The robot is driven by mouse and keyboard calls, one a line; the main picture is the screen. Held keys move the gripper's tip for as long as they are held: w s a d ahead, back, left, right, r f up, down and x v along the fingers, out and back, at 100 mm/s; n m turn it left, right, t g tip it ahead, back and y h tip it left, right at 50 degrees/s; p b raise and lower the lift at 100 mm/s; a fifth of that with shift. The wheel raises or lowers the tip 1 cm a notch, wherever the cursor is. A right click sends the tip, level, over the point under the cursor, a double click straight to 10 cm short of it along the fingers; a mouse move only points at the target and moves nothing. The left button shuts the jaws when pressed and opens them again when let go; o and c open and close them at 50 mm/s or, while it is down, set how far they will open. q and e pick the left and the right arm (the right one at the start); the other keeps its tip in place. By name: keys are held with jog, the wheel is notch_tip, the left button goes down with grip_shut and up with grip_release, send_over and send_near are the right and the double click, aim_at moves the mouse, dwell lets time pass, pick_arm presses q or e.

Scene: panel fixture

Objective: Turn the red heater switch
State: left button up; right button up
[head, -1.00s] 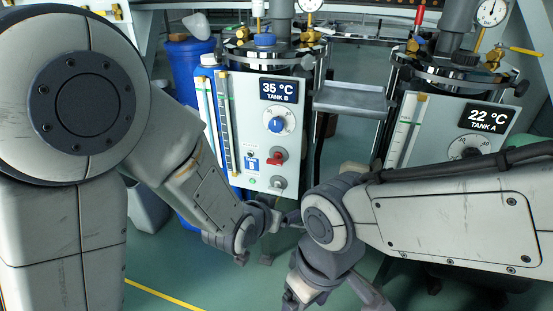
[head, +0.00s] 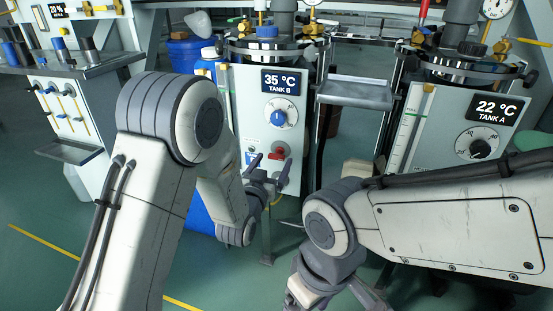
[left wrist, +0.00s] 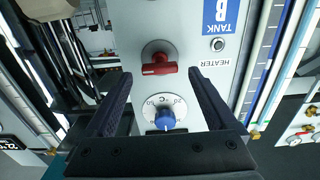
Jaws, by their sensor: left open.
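The red heater switch (head: 277,153) sits on the Tank B panel, below the white dial with a blue knob. In the left wrist view the red switch (left wrist: 158,67) has its handle lying roughly across the picture, with the HEATER label beside it. My left gripper (head: 271,166) is in front of the lower panel, close to the switch. Its two dark fingers are spread and empty. In the left wrist view the open gripper (left wrist: 158,76) has the switch between and just beyond its fingertips; no contact shows.
The blue knob (left wrist: 165,119) shows between the fingers in the left wrist view. A grey shelf (head: 356,92) stands between Tank B and the Tank A panel (head: 447,135). A workbench (head: 75,72) is at the left. Green floor is clear below.

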aim_at(276, 158)
pick_arm(q)
jog(key=shift+b+x, duration=0.3)
jog(key=shift+x, duration=1.55)
jog(key=c, duration=1.4)
